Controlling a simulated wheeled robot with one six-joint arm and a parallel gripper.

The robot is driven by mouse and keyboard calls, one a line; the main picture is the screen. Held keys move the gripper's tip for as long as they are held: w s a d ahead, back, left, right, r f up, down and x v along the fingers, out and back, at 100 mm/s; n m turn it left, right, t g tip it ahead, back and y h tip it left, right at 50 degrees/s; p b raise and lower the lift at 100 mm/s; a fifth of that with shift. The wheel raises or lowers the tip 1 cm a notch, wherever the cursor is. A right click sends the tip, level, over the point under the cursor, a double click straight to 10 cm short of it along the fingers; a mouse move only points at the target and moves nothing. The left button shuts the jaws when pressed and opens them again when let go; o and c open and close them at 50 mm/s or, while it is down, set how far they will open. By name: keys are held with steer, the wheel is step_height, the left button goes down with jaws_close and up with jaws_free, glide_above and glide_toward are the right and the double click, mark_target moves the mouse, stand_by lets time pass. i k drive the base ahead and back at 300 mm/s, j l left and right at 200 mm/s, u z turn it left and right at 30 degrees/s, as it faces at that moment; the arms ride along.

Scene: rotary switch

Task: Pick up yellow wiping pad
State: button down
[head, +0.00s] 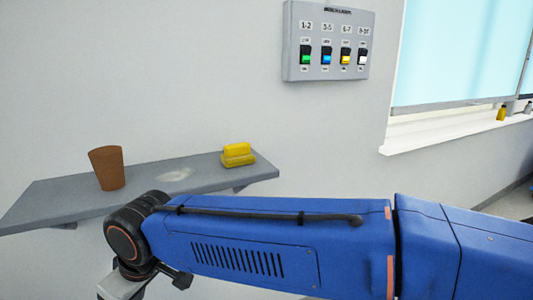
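The yellow wiping pad (238,155) rests near the right end of a grey wall shelf (70,197). It looks like two yellow layers, one on top of the other. Nothing touches it from above. My blue arm reaches across the lower part of the head view, in front of and below the shelf's right end. Only a grey part of my gripper (122,287) shows at the bottom edge, below and left of the pad and well apart from it. Its fingertips are cut off by the frame, so I cannot see its opening.
A brown tapered pot (107,168) stands on the shelf's left part. A pale smudge (175,174) lies on the shelf between pot and pad. A grey panel of coloured switches (328,42) is on the wall above. A window sill (460,125) with small bottles is at right.

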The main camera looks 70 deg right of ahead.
mark_target(235, 155)
steer(key=k+j+z, duration=0.1)
steer(key=z, duration=1.3)
steer(key=k+l, duration=0.05)
